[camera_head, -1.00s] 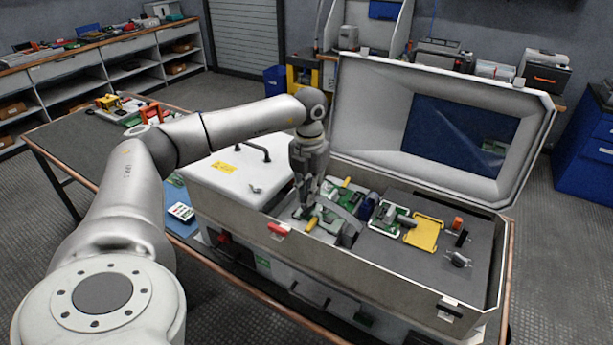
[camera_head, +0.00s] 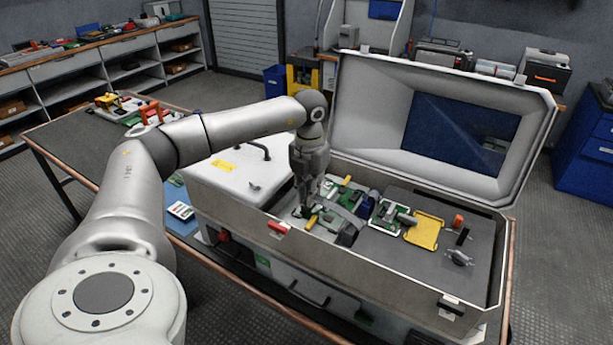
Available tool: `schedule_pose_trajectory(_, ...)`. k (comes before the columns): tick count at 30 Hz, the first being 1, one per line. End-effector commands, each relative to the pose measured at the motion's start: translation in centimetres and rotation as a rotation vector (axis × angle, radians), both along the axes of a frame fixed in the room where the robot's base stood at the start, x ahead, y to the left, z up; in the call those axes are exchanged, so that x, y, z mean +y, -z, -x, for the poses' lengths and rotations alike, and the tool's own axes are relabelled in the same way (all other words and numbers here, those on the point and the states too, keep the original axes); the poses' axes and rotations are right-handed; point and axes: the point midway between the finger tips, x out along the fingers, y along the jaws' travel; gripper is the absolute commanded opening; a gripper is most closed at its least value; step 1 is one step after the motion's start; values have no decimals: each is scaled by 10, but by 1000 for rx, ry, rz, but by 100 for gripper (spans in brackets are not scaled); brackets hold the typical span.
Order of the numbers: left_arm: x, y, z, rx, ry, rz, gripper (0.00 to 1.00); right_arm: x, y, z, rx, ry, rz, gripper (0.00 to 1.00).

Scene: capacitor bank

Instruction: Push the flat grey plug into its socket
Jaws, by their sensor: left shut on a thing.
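My left gripper (camera_head: 305,209) points down into the open grey case (camera_head: 390,278), at the left end of its equipment area. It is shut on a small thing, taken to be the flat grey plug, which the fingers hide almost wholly. A wide grey band (camera_head: 345,216) curves away to the right of the fingertips, close to them. A yellow-handled part (camera_head: 311,221) lies just beside the fingertips. The socket cannot be made out, and I cannot tell whether the plug touches it. My right gripper is not in view.
The case lid (camera_head: 345,110) stands open at the back. Right of the gripper are green boards, a yellow frame (camera_head: 424,229) and an orange knob (camera_head: 458,222). A white panel with a handle (camera_head: 235,170) fills the case's left part. The case walls stand close around the gripper.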

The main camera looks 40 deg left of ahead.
Motion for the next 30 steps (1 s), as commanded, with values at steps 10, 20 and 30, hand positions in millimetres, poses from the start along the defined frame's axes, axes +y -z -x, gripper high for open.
schedule_pose_trajectory(10,0,2,0,0,0,0,27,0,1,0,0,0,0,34)
schedule_pose_trajectory(20,0,2,0,0,0,0,38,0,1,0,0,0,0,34)
schedule_pose_trajectory(30,0,-36,-1,-4,0,0,38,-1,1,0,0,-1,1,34)
